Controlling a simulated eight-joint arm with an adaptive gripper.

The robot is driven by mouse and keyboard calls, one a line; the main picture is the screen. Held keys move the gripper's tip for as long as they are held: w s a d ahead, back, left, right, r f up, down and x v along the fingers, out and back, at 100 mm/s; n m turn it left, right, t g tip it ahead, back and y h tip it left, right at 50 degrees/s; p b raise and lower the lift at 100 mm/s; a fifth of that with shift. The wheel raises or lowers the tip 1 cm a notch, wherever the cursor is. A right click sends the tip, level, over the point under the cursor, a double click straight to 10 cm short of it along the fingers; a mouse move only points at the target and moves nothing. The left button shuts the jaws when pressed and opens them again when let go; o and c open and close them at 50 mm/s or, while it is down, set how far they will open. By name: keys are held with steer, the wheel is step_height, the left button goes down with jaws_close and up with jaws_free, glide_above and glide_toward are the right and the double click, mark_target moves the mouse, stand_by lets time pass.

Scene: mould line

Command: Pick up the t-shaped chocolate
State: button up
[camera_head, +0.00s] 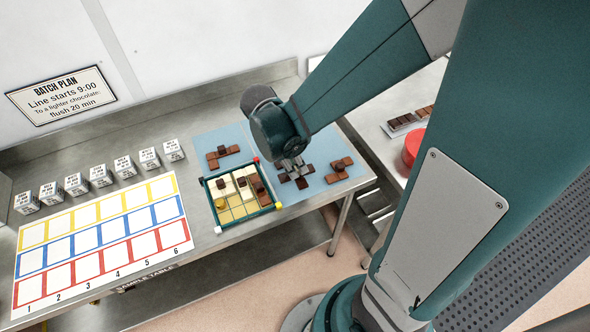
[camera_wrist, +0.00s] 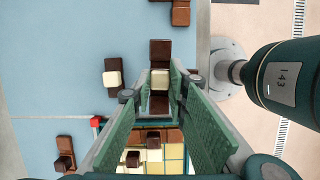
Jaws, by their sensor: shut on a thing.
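My gripper (camera_head: 293,166) is low over the blue mat, and its green-padded fingers (camera_wrist: 161,76) are shut on a dark chocolate piece with a cream block (camera_wrist: 160,79) on its middle. Dark brown squares of this chocolate (camera_wrist: 160,50) show beyond and below the cream block in a line. Its full outline is partly hidden by the fingers, so I cannot tell if it is a T. A separate-looking dark piece with a cream block (camera_wrist: 112,78) lies just left of the fingers. In the head view, dark chocolate (camera_head: 302,182) shows under the gripper.
A green-framed tray (camera_head: 251,220) with cream, brown and yellow squares stands close, front left. Brown chocolate pieces lie at the mat's back left (camera_head: 229,156) and right (camera_head: 340,168). A numbered grid sheet (camera_head: 100,240) and several white labelled cubes (camera_head: 124,167) are farther left.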

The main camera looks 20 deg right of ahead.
steer(key=shift+r+p, duration=0.3)
steer(key=shift+r, duration=2.45)
step_height(320, 180, up, 7)
steer(key=p, duration=0.4)
steer(key=shift+p, duration=0.35)
